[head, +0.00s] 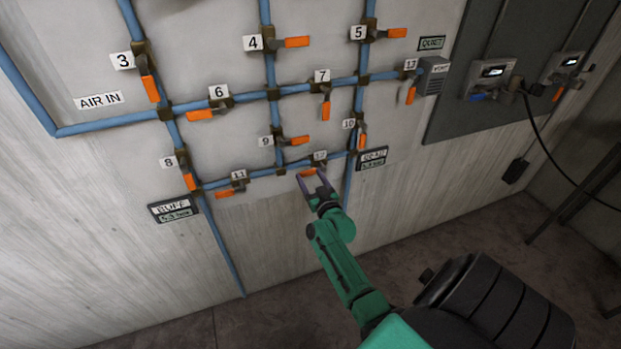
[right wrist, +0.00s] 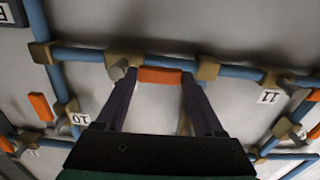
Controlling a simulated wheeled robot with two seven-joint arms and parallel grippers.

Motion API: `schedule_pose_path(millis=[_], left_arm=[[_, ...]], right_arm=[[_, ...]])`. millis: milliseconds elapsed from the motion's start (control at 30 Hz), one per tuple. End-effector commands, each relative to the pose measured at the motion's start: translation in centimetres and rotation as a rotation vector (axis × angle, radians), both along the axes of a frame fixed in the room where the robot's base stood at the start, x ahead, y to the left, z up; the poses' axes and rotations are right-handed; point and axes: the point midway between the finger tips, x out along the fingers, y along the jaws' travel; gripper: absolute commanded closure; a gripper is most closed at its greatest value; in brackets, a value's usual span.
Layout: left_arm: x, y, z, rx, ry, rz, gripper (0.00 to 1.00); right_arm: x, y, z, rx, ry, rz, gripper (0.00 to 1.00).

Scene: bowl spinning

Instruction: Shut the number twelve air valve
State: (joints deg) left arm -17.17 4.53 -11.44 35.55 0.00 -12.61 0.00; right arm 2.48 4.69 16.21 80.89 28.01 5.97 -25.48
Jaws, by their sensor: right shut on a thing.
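The number twelve valve has a small label "12" (head: 319,156) on the lower blue pipe of the wall panel. Its orange handle (head: 306,172) reaches left from the brass body, roughly along the pipe. My right gripper (head: 312,179) is shut on this handle. In the right wrist view, which is upside down, the handle (right wrist: 160,76) lies between the two dark fingers (right wrist: 155,84), nearly parallel to the pipe behind it. The label 12 is not seen in that view. My left gripper is not in view.
Valve 11 (head: 239,175) is to the left on the same pipe, and valve 10 (head: 363,140) is just up and to the right. Valve 9's handle (head: 299,140) is above. A dark sign plate (head: 372,158) sits right of the gripper.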

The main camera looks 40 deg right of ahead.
Motion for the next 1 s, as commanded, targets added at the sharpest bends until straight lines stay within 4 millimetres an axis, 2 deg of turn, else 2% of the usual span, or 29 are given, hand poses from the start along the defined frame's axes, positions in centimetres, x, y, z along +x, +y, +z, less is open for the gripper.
schedule_pose_path(millis=[367,1000], left_arm=[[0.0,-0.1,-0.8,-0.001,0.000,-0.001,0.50],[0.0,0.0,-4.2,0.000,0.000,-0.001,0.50]], right_arm=[[0.0,-0.1,-1.5,-0.194,0.072,0.001,1.00],[-0.6,-1.7,-4.5,-0.763,0.271,0.000,1.00]])
